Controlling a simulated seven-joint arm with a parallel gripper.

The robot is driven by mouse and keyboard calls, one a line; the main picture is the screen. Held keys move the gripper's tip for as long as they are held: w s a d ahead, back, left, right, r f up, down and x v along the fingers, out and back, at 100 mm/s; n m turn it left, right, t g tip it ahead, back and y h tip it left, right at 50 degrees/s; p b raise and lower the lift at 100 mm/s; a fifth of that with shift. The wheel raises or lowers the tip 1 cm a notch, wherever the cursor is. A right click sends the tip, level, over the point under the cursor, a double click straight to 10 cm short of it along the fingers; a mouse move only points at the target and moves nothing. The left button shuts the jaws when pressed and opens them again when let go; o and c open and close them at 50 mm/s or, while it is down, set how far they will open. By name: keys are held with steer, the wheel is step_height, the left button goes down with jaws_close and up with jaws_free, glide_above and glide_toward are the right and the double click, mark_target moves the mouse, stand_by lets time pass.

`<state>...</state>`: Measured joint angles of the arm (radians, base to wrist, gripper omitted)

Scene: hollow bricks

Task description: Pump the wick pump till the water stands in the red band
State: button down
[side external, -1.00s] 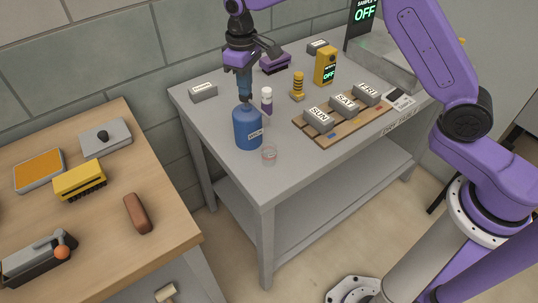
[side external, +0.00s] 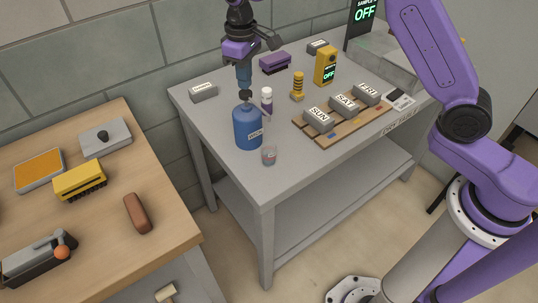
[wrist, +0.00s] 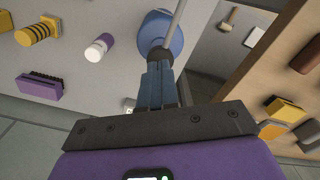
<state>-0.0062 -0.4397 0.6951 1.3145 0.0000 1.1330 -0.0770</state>
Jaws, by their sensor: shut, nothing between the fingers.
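The wick pump is a blue bottle (side external: 248,128) with a dark pump head (side external: 246,95), standing upright near the left front of the grey table. In the wrist view its blue top (wrist: 160,35) shows just beyond my fingers. A small clear cup (side external: 269,155) stands beside it under the spout side, with a faint reddish band. Its contents look greyish, but the water level is too small to read against the band. My gripper (side external: 245,84) is shut and empty, pointing down directly over the pump head; I cannot tell if it touches.
A white bottle with a purple band (side external: 266,102) stands close behind the pump. A grey block (side external: 203,91) lies left.

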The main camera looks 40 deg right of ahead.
steer(key=shift+r, duration=2.1)
steer(key=shift+r, duration=0.1)
steer(key=shift+f, duration=2.1)
steer(key=shift+f, duration=0.1)
stand_by(0.3)
steer(key=shift+f, duration=1.45)
steer(key=shift+r, duration=3.6)
